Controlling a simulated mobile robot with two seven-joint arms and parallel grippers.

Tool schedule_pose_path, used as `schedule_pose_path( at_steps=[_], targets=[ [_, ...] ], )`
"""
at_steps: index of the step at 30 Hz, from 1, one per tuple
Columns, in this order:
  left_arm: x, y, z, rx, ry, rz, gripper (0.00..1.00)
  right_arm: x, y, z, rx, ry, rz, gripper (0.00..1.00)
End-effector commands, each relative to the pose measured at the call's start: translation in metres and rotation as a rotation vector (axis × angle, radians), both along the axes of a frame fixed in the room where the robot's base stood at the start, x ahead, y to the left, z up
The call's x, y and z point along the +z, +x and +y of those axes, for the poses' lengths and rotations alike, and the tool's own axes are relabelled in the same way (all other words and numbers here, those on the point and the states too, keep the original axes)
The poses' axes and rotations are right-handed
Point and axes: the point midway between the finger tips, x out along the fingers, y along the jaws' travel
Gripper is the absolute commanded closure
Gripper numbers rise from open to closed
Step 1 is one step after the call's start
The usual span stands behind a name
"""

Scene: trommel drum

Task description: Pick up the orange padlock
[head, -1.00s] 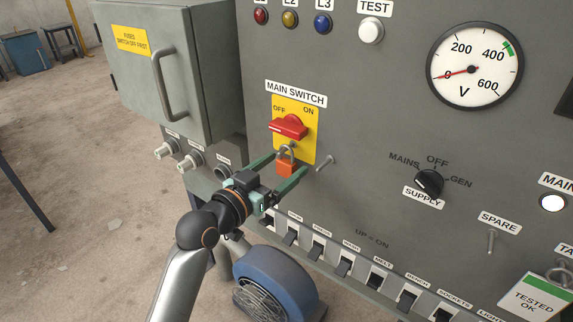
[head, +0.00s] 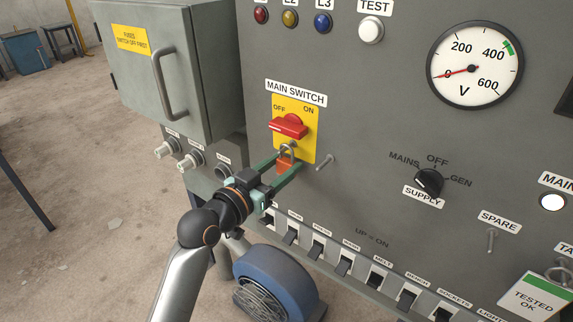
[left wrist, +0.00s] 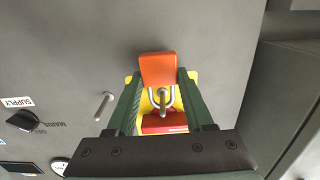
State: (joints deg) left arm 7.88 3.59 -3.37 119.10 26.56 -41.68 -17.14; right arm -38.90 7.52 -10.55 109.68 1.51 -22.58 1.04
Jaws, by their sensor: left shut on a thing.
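The orange padlock (head: 285,167) hangs by its shackle below the red main switch handle (head: 289,126) on the yellow plate (head: 308,148). My left gripper (head: 287,162) is shut on the padlock, one finger on each side of its body. In the left wrist view the padlock (left wrist: 158,70) sits between the fingertips (left wrist: 160,76), and its metal shackle (left wrist: 161,99) reaches towards the red handle (left wrist: 165,124). The shackle appears still at the switch. My right gripper is not in view.
A bare metal peg (head: 326,162) sticks out just right of the switch plate. A row of breaker switches (head: 343,266) runs below. A grey fuse box with a handle (head: 172,85) stands out at the left. A blue fan-like machine (head: 277,280) sits beneath.

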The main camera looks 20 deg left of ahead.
Motion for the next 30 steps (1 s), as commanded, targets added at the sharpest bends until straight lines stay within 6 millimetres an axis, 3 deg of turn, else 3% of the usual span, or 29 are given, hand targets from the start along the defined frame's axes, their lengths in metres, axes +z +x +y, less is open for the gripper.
schedule_pose_path(
  at_steps=[12,19,26,30],
  targets=[
    [0.002,0.0,0.0,0.0,0.0,-0.002,1.0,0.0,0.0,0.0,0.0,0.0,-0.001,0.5],
    [0.021,0.0,0.0,0.002,0.001,-0.008,1.0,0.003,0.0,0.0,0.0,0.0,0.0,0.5],
    [0.014,-0.037,0.014,0.002,0.003,-0.001,1.0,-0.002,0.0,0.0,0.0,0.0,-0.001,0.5],
    [0.013,-0.072,0.026,0.001,0.005,0.0,1.0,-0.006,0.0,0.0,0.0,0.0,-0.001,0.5]
  ],
)
